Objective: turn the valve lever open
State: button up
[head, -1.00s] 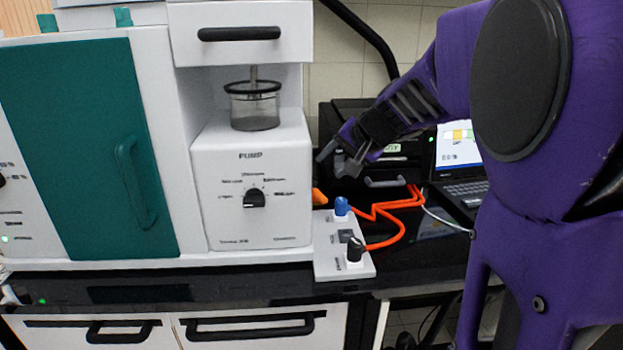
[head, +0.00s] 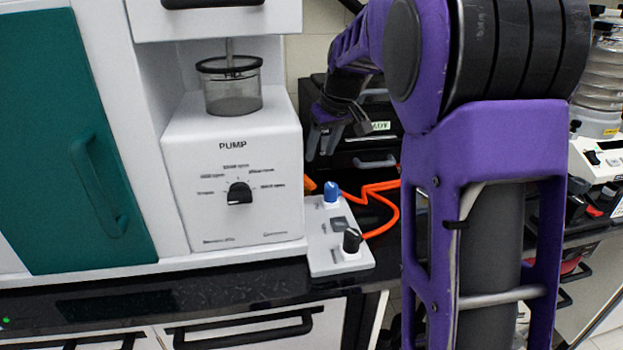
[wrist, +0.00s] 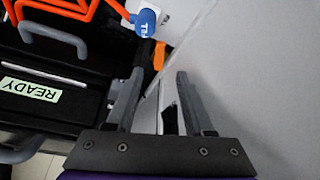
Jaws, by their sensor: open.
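A small orange piece (head: 308,184) shows beside the right side of the white pump unit (head: 235,170), just behind the control strip; it may be the valve lever, but I cannot tell for sure. It also shows in the wrist view (wrist: 159,55), beyond my fingertips and near the blue knob. My gripper (head: 324,150) is to the right of the pump and above the orange piece, fingers pointing down. In the wrist view its two fingers (wrist: 159,78) are apart with nothing held between them. A dark patch lies between the finger bases.
A white control strip (head: 324,262) with a blue knob (head: 331,191) and a black knob (head: 352,240) stands at the pump's right front. Orange tubing (head: 391,217) loops behind it. Black equipment labelled READY (wrist: 30,90) is close beside my gripper.

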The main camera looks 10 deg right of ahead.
aim_at(310, 182)
jog(key=b+x, duration=0.1)
jog(key=x, duration=0.9)
jog(key=shift+w+f, duration=0.15)
jog(key=shift+f, duration=0.1)
grip_shut()
